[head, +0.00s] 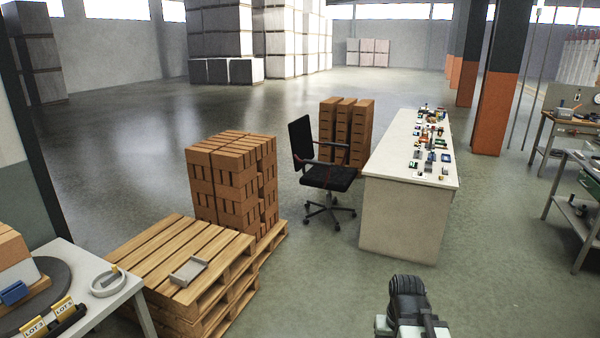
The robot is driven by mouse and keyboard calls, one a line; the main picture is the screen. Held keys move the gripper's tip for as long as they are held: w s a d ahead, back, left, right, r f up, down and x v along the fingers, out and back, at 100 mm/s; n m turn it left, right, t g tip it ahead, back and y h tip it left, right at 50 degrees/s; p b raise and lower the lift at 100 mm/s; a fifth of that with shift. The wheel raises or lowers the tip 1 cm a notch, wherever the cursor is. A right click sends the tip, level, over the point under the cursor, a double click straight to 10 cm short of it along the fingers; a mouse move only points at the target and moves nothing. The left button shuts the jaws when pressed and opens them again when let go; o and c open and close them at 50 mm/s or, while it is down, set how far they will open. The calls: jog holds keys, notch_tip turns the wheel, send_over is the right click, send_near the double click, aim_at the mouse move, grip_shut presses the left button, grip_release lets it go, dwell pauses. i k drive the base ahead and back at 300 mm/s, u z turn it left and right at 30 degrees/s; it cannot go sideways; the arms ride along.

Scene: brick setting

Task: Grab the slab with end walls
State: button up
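A small grey slab with raised ends (188,272) lies on top of the stacked wooden pallets at the lower left. It looks like the slab with end walls, though its details are small. My gripper (407,284) shows at the bottom edge, right of centre, dark and seen from behind. It is well to the right of the slab and apart from it. Its fingers cannot be made out, so whether it is open or shut does not show.
A white table (120,270) with a white ring-shaped dish is at left. An office chair (326,170) and a white bench (405,215) with small parts stand ahead. Open floor (310,270) lies between pallets and bench.

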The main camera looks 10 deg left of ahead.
aim_at(193, 268)
jog(key=i, duration=1.9)
jog(key=u, duration=3.05)
jog(key=i, duration=1)
